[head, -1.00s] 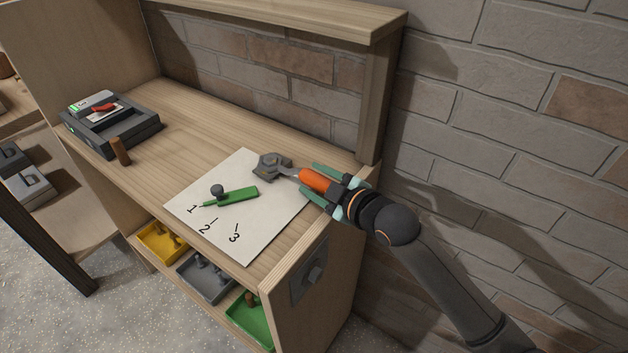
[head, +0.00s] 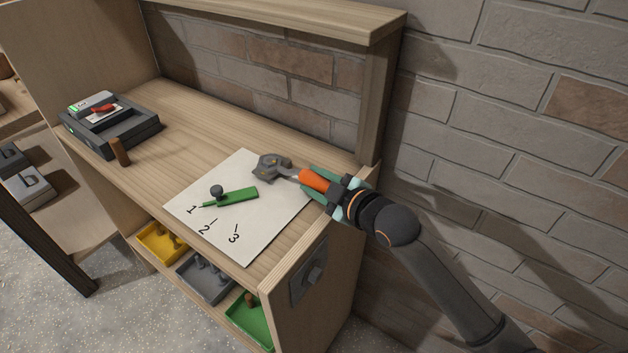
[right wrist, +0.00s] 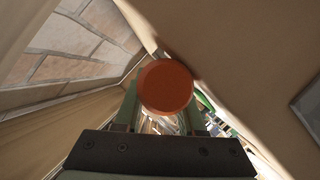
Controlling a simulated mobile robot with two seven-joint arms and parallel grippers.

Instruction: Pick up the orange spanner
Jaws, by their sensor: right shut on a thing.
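The orange spanner (head: 313,180) has an orange handle and a grey metal head that points left over the white sheet's upper right corner. My right gripper (head: 318,184) is shut on its orange handle, one finger on each side. In the right wrist view the round end of the orange handle (right wrist: 166,87) sits between the fingers. I cannot tell whether the spanner's head touches the sheet or is just above it. My left gripper does not show.
The white sheet (head: 262,228), numbered 1 to 3, lies on the wooden bench (head: 187,112) with a green tool (head: 238,196) on it. A grey device (head: 125,133) and a brown peg (head: 120,152) stand left. Yellow (head: 146,243), grey (head: 192,282) and green (head: 240,321) trays sit below. A brick wall is close right.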

